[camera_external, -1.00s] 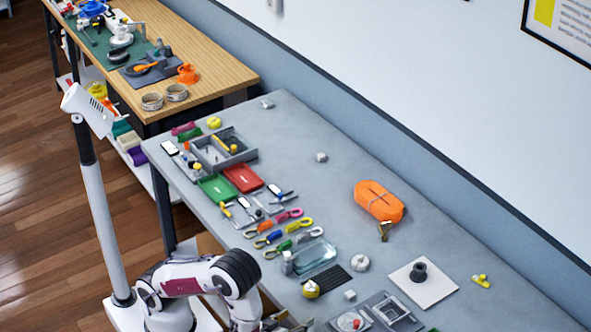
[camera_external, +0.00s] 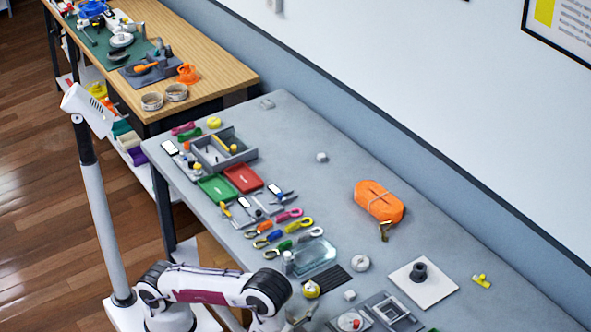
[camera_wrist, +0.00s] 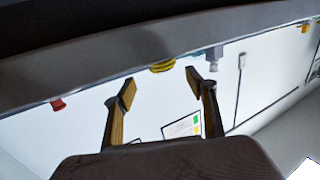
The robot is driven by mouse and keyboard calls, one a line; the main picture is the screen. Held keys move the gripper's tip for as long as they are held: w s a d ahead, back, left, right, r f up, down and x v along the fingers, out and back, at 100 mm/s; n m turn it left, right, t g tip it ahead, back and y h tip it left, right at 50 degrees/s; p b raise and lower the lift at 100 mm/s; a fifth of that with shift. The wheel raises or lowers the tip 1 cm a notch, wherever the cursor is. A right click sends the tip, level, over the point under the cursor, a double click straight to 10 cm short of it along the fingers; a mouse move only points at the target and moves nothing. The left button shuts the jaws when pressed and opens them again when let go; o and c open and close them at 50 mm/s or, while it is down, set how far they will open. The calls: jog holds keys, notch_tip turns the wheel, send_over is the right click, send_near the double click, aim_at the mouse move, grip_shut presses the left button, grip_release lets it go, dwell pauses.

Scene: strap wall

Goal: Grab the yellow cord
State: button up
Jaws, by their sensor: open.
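A small yellow looped cord (camera_external: 299,225) lies on the grey table in the external view, in a row of coloured cords with clips, between a pink one (camera_external: 289,215) and others below it. My gripper (camera_wrist: 159,90) is open and empty in the wrist view, its two fingers apart with the pale wall behind them. In the external view my gripper is near the bottom of the picture, lower than the cord and well apart from it; its fingers are hard to make out. A blurred yellow thing (camera_wrist: 162,66) shows beyond the fingertips; I cannot tell what it is.
An orange strap bundle (camera_external: 379,202) is farther right.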

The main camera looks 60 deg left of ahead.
aim_at(307, 293)
jog(key=shift+x, duration=1.25)
jog(key=shift+w+a, duration=0.1)
jog(key=shift+a, duration=0.05)
jog(key=shift+a+x, duration=0.25)
jog(key=shift+x, duration=2.15)
jog(key=c, duration=1.2)
